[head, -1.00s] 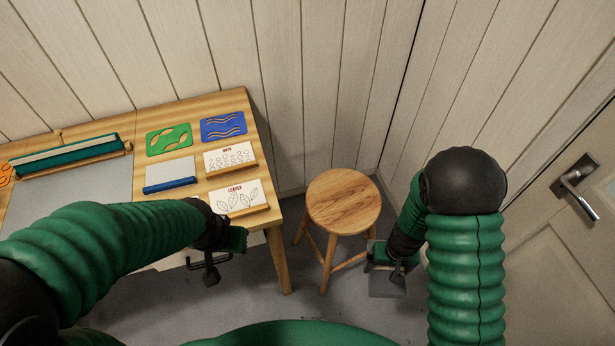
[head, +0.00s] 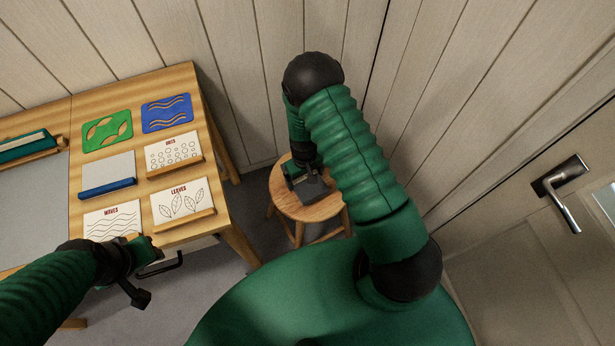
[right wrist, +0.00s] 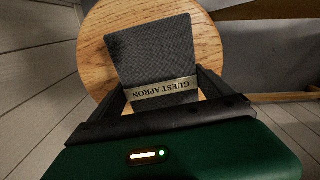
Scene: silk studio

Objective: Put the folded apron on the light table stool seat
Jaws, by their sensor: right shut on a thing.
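My right gripper (head: 306,180) is over the seat. In the right wrist view it is shut on the folded apron (right wrist: 165,55), a dark grey flat bundle with a pale band reading "GUEST APRON". The apron lies over the round stool seat (right wrist: 96,45) in that view; whether it touches the seat I cannot tell.
The wooden table (head: 215,205) on the left holds a green stencil (head: 107,130), a blue stencil (head: 167,113) and several pattern cards. A door with a metal handle (head: 562,195) is at the right. Plank walls close in behind the stool.

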